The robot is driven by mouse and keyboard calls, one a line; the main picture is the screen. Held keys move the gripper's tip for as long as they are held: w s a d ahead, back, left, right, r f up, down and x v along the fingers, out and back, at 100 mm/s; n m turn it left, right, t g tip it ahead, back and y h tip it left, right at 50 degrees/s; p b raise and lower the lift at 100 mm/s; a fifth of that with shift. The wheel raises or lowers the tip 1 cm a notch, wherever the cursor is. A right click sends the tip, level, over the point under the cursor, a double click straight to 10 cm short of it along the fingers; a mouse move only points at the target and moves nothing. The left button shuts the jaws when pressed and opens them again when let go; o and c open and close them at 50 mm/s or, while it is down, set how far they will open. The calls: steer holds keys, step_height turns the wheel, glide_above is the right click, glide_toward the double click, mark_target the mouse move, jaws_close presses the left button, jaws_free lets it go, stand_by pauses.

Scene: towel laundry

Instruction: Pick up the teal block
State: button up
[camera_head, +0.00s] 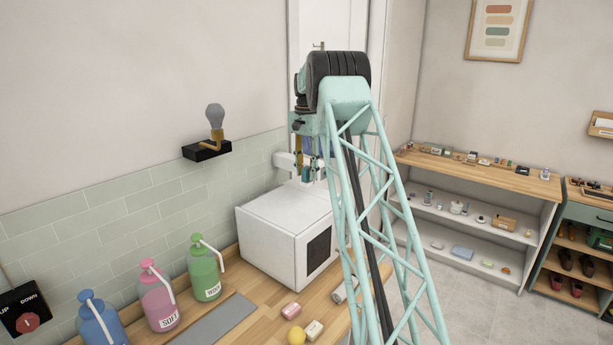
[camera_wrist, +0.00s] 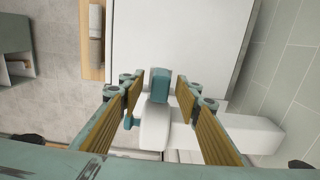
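The teal block (camera_wrist: 160,84) shows in the wrist view between the two fingertips of my gripper (camera_wrist: 159,88). A gap shows on either side of it, so my gripper is open around it and not closed on it. The block's near end is against or above a white rounded piece (camera_wrist: 155,128); I cannot tell which. In the head view my gripper (camera_head: 306,165) hangs above the back of a white box-shaped appliance (camera_head: 283,222), beside the wall. The block is small and hard to make out there.
Green, pink and blue bottles (camera_head: 205,268) stand on the wooden counter at the front left. A lamp on a black bracket (camera_head: 207,149) juts from the wall. Shelves (camera_head: 480,205) stand at the right.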

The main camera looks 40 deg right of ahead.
mark_target(307, 168)
steer(key=shift+c, duration=0.9)
steer(key=c, duration=0.8)
steer(key=shift+r, duration=0.15)
steer(key=shift+r, duration=1.6)
steer(key=shift+s+a+b, duration=0.1)
steer(key=shift+b, duration=0.2)
steer(key=shift+s, duration=0.15)
steer(key=shift+s+a+r+b, duration=0.25)
steer(key=shift+s+a+b, duration=0.6)
steer(key=shift+s, duration=1.45)
steer(key=shift+s+a+r+b, duration=0.3)
steer(key=shift+s+a, duration=1.1)
steer(key=shift+s, duration=0.9)
steer(key=shift+s+a+r+b, duration=0.2)
steer(key=shift+s+a+b, duration=0.7)
steer(key=shift+s, duration=1.4)
steer(key=shift+a, duration=0.25)
